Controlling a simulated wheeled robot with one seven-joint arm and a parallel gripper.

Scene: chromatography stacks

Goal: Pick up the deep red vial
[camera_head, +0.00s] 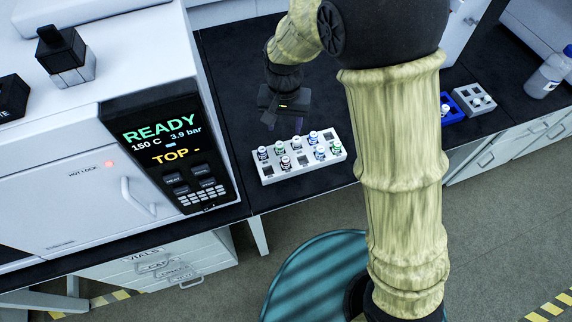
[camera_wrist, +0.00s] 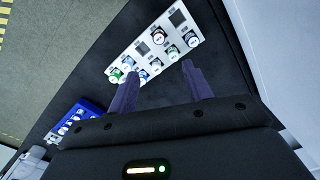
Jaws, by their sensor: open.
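A white rack (camera_head: 318,166) holds several small capped vials in two rows; it also shows in the wrist view (camera_wrist: 202,36). The vial with a dark reddish body (camera_head: 285,163) stands upright in the front row, between two empty slots; in the wrist view it appears as a vial (camera_wrist: 160,37) with a pale cap. Its colour is hard to judge at this size. My gripper (camera_head: 278,127) is open and empty above the back side of the rack. In the wrist view its two fingers (camera_wrist: 158,76) point toward the rack, apart from the vials.
Other vials stand close around the reddish one, mostly in the back row. A blue rack (camera_head: 454,112) and a grey rack (camera_head: 474,99) stand to the right. A white instrument with a READY display (camera_head: 160,133) borders the bench on the left. Dark bench (camera_head: 230,80) behind the rack is clear.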

